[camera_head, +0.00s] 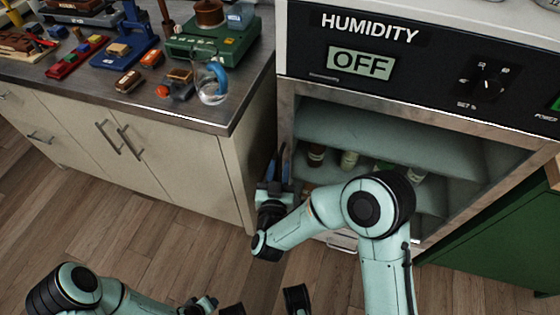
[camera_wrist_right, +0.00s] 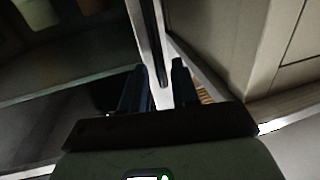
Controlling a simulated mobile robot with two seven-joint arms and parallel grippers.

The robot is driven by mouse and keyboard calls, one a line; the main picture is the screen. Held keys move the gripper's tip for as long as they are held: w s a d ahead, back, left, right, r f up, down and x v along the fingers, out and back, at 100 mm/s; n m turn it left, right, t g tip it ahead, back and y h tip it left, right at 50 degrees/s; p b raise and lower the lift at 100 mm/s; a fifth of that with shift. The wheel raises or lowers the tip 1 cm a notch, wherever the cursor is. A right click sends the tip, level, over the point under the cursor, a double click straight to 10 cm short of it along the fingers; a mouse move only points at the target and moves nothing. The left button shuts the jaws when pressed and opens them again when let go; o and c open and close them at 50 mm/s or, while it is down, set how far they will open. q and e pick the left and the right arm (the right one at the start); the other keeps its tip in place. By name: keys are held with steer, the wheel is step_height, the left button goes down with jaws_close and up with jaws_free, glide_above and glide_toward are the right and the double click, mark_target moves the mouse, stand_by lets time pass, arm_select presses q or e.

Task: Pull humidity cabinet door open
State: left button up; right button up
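The humidity cabinet (camera_head: 390,114) stands at the right of the head view, with "HUMIDITY" lettering and an "OFF" display. Its shelves and several bottles show behind the front. I cannot tell a glass door pane from an open front, and no swung-out door shows. My right gripper (camera_head: 278,166) is at the cabinet's left front edge. In the right wrist view its two blue fingers (camera_wrist_right: 160,88) are apart, on either side of a thin dark upright bar (camera_wrist_right: 157,35) beside a pale strip. Contact is unclear. My left gripper (camera_head: 203,304) is at the bottom edge, its fingers hardly visible.
A metal-topped counter (camera_head: 215,118) with pale drawers stands close to the cabinet's left. It holds a green device (camera_head: 212,45), a glass vessel (camera_head: 212,86) and several small parts. A green cabinet (camera_head: 510,225) stands at right. The wood floor (camera_head: 150,245) in front is clear.

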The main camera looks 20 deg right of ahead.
mark_target(280, 162)
steer(key=shift+x, duration=1.6)
jaws_close()
steer(key=shift+a, duration=0.1)
